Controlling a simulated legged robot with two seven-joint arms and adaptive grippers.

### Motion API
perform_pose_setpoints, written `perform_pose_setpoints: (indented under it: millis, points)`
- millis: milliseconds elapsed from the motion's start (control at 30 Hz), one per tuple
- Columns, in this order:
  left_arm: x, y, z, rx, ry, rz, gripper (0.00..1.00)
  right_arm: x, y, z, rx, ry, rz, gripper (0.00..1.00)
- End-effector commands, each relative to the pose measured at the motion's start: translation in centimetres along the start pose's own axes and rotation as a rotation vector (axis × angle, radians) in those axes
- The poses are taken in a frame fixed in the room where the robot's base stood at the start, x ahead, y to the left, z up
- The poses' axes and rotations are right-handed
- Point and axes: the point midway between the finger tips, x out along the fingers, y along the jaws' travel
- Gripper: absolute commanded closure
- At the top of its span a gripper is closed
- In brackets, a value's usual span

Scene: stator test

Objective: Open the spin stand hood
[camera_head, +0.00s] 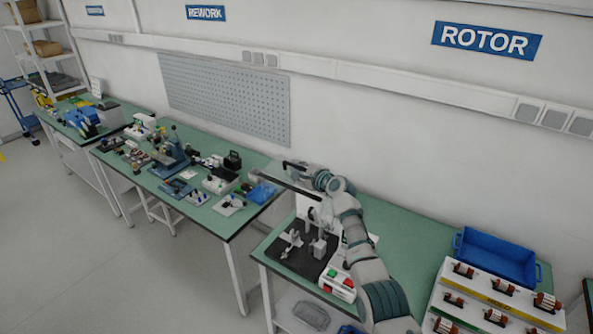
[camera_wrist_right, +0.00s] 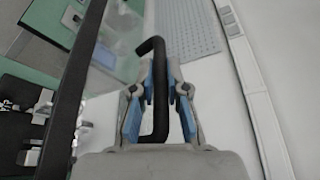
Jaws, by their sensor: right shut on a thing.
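The spin stand has a dark base (camera_head: 287,262) on the green bench in the head view, with grey fixtures standing on it. The dark frame edge of the hood (camera_head: 292,187) is high above the base, so the hood looks raised. Its clear panel is hard to make out. In the right wrist view, the hood's black frame bar (camera_wrist_right: 75,85) runs along the left. My right gripper (camera_head: 306,170) is at the hood's black handle (camera_wrist_right: 160,47), shut on it with the blue-padded fingers on either side. My left gripper is not in view.
A control box with red and green buttons (camera_head: 338,283) stands at the base's front right. A blue bin (camera_head: 497,257) and a rack of rotors (camera_head: 480,298) are further right. A cluttered bench (camera_head: 236,224) stands left, across a gap. The wall is behind.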

Motion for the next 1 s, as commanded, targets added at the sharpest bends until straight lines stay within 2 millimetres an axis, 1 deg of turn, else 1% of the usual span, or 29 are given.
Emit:
perform_pose_setpoints:
  millis: [33, 233, 267, 300, 333, 367, 767, 867, 1000]
  points:
    - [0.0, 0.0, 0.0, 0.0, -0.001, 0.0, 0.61, 0.0, 0.3, -0.3, 0.0, 0.005, 0.004, 1.0]
    - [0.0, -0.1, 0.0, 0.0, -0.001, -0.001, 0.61, 0.0, 0.3, -0.3, 0.0, 0.005, 0.005, 1.0]
    - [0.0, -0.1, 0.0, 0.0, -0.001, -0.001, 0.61, 0.0, 0.3, -0.3, 0.0, 0.005, 0.005, 0.81]
    - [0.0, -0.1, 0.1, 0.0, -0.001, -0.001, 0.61, 0.0, 0.4, -0.3, 0.0, 0.005, 0.005, 0.71]
    - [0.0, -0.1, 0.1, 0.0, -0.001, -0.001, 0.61, 0.0, 0.3, -0.3, 0.001, 0.005, 0.005, 0.64]
    - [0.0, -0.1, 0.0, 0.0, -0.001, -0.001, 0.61, 0.0, 0.3, -0.3, 0.0, 0.004, 0.004, 0.61]
    - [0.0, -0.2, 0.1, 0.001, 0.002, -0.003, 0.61, -0.2, 0.2, -0.2, 0.0, 0.002, 0.001, 0.61]
    - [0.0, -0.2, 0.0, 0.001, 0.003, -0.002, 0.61, -0.7, 0.1, -0.3, -0.002, 0.001, 0.0, 0.61]
    - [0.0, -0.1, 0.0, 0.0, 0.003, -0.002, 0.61, -2.0, 0.1, -0.3, -0.002, 0.0, -0.002, 0.61]
